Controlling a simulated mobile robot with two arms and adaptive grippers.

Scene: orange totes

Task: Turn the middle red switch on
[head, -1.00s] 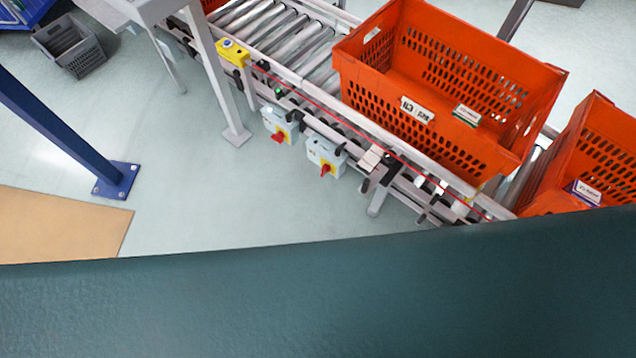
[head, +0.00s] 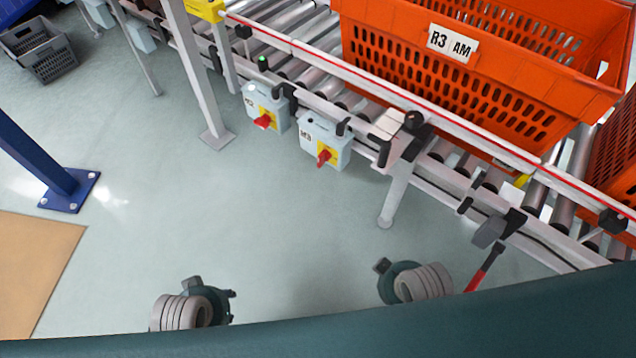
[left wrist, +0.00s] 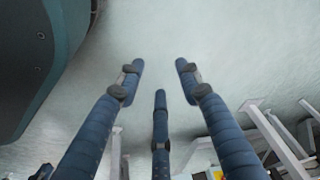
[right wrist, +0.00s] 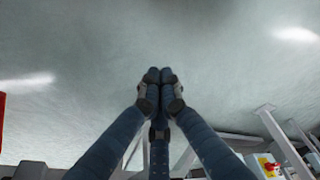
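Two pale-blue switch boxes hang on the conveyor's near side in the head view. The left box has a red switch (head: 264,121) on a yellow plate; the right box, whose label looks like M3, has another red switch (head: 324,157). Both knobs look slanted; their on or off state is unclear. A red switch on a yellow plate also shows in the right wrist view (right wrist: 268,165). My left gripper (left wrist: 159,66) has its fingers spread, with nothing between them. My right gripper (right wrist: 160,76) has its fingertips together, holding nothing visible. Both are apart from the switches.
The roller conveyor (head: 310,70) carries an orange tote (head: 440,95), with another orange tote (head: 615,165) at right. White legs (head: 197,80) and a blue post (head: 40,160) stand on the floor. A grey crate (head: 45,50) is at far left. Floor before the switches is clear.

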